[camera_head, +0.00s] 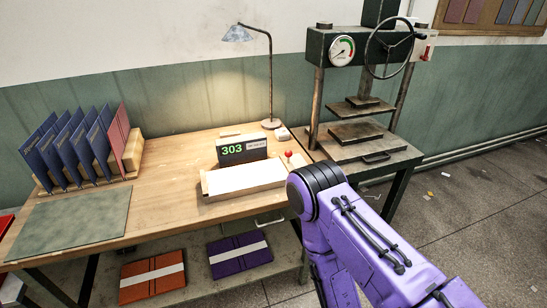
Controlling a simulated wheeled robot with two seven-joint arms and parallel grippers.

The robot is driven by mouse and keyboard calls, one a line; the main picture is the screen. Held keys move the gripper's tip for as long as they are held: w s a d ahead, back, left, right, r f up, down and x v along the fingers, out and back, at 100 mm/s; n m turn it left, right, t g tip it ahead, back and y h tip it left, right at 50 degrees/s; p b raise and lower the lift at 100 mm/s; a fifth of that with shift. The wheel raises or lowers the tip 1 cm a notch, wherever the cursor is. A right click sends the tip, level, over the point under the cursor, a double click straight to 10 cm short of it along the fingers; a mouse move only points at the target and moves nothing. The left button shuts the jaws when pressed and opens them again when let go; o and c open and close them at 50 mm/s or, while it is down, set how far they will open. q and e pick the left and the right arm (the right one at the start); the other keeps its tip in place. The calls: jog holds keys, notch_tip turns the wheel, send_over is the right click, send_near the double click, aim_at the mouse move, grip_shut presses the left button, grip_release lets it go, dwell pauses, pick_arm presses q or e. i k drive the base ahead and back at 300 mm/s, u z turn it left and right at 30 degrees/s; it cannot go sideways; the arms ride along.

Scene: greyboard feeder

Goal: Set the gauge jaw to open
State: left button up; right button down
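What looks like the gauge is a dark display box (242,149) with green digits reading 303, standing on the wooden bench behind a long pale block (243,179). A small lever with a red ball knob (288,154) stands at its right end. The jaw cannot be made out, so whether it is open or closed does not show. My purple right arm (365,235) comes in from the lower right and bends close to the block's right end, hiding the bench corner there. Neither gripper is visible.
Blue folders and a red one stand in a wooden rack (130,153) at left, behind a grey-green mat (72,222). A desk lamp (272,124) stands behind the display. A press (355,135) with a handwheel stands right. Orange (140,290) and purple (236,263) folders lie on the lower shelf.

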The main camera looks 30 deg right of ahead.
aim_at(285, 158)
jog(key=z, duration=0.1)
jog(key=i, duration=0.75)
jog(key=z, duration=1.05)
jog(key=i, duration=0.3)
jog(key=z, duration=0.2)
